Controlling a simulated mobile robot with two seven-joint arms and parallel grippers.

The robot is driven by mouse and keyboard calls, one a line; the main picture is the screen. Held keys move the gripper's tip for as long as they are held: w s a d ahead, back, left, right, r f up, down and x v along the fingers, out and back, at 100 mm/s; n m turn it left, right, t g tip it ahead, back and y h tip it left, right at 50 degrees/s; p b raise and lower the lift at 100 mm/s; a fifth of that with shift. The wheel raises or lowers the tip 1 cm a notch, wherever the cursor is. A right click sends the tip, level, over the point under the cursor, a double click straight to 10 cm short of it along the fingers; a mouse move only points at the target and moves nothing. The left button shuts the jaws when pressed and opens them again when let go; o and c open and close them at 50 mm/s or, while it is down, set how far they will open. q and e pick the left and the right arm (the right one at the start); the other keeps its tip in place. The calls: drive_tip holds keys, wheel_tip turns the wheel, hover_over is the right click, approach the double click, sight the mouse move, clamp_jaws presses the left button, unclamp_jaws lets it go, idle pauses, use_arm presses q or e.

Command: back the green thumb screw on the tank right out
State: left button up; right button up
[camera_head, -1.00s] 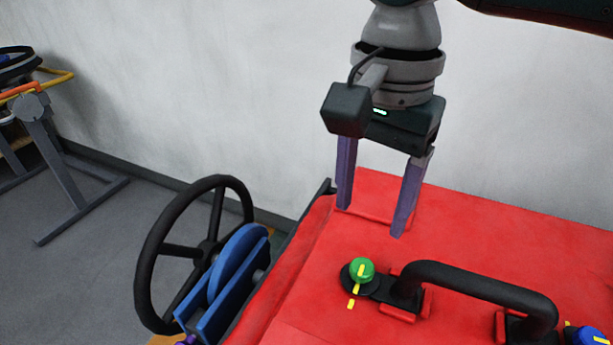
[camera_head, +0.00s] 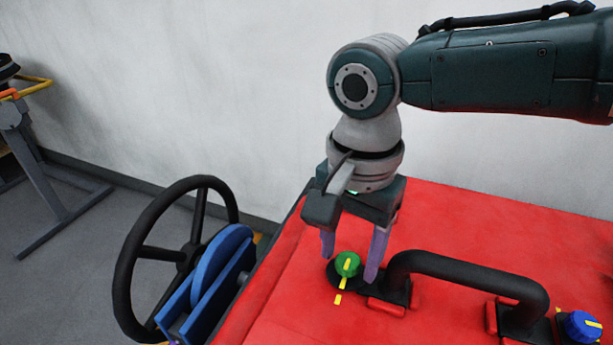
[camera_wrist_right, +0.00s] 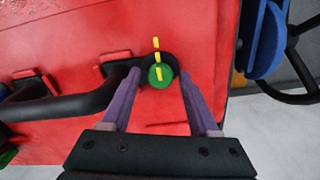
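The green thumb screw (camera_head: 347,264), with a yellow mark on it, stands on a black round base on the red tank lid (camera_head: 290,315). A second yellow mark lies on the lid in front of it. My right gripper (camera_head: 349,262) points down over the screw, its purple fingers open and apart. In the right wrist view the green screw (camera_wrist_right: 161,75) shows between and just beyond the fingertips (camera_wrist_right: 162,80); whether they touch it I cannot tell, but gaps show on both sides. The two yellow marks look roughly in line there. My left gripper is not in view.
A black handle (camera_head: 470,275) arches over the lid close to the right of the screw. A blue knob (camera_head: 581,327) sits farther right. A black handwheel (camera_head: 125,270) and a blue disc (camera_head: 221,262) stand at the lid's left. A wall is behind.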

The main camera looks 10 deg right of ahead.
clamp_jaws()
idle(0.4)
